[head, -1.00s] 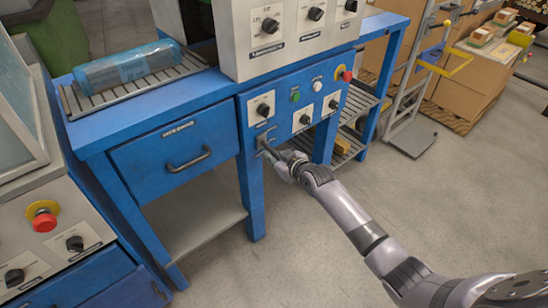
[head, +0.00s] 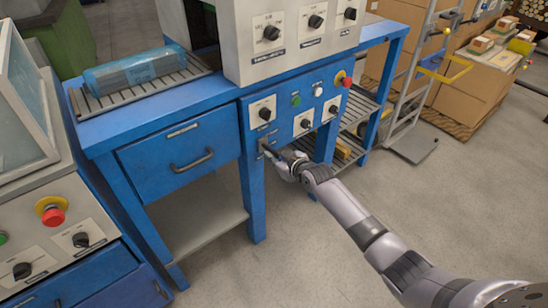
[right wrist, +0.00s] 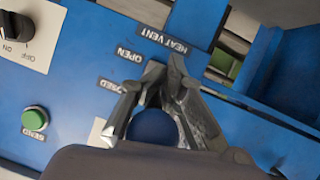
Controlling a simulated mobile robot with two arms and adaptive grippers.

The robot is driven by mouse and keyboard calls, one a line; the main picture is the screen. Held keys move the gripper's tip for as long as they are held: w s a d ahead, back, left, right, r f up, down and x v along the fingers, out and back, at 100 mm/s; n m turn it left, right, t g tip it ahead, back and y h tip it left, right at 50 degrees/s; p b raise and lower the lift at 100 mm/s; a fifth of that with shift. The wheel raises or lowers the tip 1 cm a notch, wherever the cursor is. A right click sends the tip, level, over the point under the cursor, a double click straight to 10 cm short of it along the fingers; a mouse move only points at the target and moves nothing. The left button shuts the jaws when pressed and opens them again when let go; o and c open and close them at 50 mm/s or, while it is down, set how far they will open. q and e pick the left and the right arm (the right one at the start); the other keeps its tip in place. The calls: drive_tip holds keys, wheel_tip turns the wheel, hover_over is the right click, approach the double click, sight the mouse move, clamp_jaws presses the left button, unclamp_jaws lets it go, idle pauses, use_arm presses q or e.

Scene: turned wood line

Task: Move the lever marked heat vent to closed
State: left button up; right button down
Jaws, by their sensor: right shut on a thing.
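The heat vent label (right wrist: 164,42) is on the blue panel in the right wrist view, with the open label (right wrist: 130,54) and the closed label (right wrist: 111,85) below it. My right gripper (right wrist: 165,72) is shut on the heat vent lever, fingertips together beside the open label. The fingers hide nearly all of the lever, so its exact angle cannot be told. In the head view my right gripper (head: 269,151) is at the lower left of the blue control panel (head: 284,122). My left gripper is not in view.
A black knob (head: 265,113) sits above the gripper, and a green button (head: 296,101) and red stop button (head: 346,81) are farther along the panel. A blue drawer (head: 178,158) is to the left. Floor in front of the bench is clear.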

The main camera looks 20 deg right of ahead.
drive_tip(key=shift+w+d+r, duration=0.15)
drive_tip(key=shift+r, duration=0.25)
drive_tip(key=shift+w+d+r, duration=0.15)
drive_tip(key=shift+r, duration=0.2)
drive_tip(key=c, duration=2.2)
unclamp_jaws()
drive_tip(key=o, duration=0.3)
drive_tip(key=shift+s+d+r, duration=0.1)
drive_tip(key=shift+s+r, duration=0.1)
drive_tip(key=shift+s, duration=0.1)
drive_tip(key=o, duration=0.3)
drive_tip(key=shift+f, duration=0.4)
drive_tip(key=shift+s+a, duration=0.1)
drive_tip(key=shift+a, duration=0.1)
drive_tip(key=v, duration=1.2)
drive_tip(key=shift+f, duration=0.2)
